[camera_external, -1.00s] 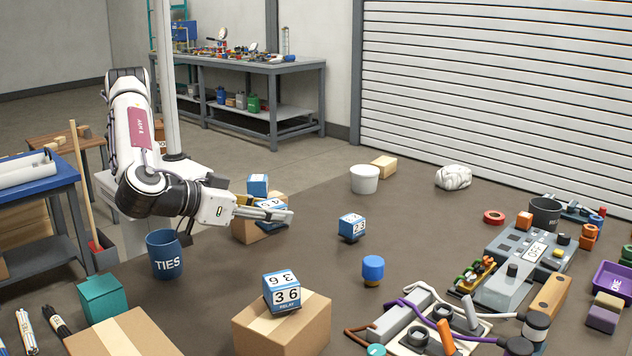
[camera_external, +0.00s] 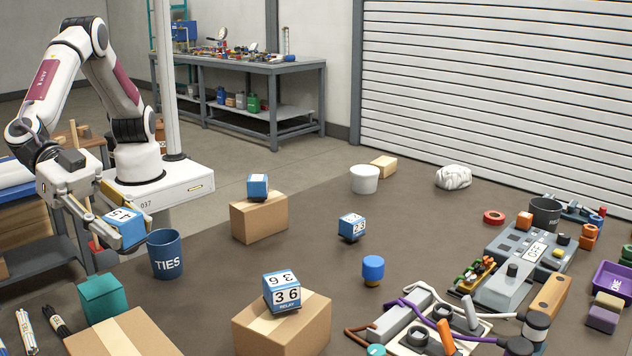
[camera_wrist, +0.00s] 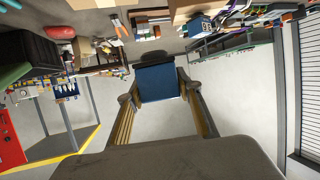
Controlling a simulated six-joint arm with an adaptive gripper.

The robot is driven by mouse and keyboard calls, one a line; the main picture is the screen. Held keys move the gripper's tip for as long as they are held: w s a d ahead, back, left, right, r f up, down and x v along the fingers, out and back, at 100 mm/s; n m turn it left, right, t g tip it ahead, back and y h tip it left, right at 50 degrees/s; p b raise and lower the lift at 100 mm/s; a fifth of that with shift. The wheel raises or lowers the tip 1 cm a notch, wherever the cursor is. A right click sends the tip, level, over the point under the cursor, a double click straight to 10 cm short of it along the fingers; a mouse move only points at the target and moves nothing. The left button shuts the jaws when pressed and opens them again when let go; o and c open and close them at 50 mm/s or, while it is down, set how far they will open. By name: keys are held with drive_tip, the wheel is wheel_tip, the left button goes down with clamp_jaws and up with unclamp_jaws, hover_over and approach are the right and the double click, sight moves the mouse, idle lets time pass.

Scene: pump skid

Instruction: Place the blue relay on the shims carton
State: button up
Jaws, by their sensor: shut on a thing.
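My gripper (camera_external: 130,234) is at the left, up in the air beside the TIES mug, shut on a blue relay (camera_external: 122,218) with a white numbered face. In the wrist view the held relay (camera_wrist: 158,82) is a blue block between the two fingertips (camera_wrist: 156,95). Three more blue relays show: one on the middle carton (camera_external: 258,222), one marked 36 (camera_external: 282,293) on the front carton (camera_external: 300,330), and one (camera_external: 352,227) at mid-table. Another carton (camera_external: 125,335) at the front left has a bare visible top. I cannot read which carton is marked shims.
The blue TIES mug (camera_external: 166,256) stands close to the right of my gripper. A teal box (camera_external: 102,299) and markers (camera_external: 55,322) lie in front. A blue cylinder (camera_external: 373,270), grey switch box (camera_external: 515,270) and cables fill the right. The table centre is mostly clear.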

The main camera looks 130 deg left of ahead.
drive_tip(key=s+d+f+m+h, duration=0.2)
drive_tip(key=d+f+m+h, duration=0.1)
drive_tip(key=d, duration=0.3)
drive_tip(key=shift+f+t+h, duration=0.3)
drive_tip(key=shift+f+h, duration=0.1)
drive_tip(key=shift+f, duration=0.5)
drive_tip(key=shift+f, duration=0.15)
hover_over(109, 333)
drive_tip(key=shift+f, duration=2.95)
drive_tip(key=shift+f, duration=1.9)
drive_tip(key=shift+f, duration=0.1)
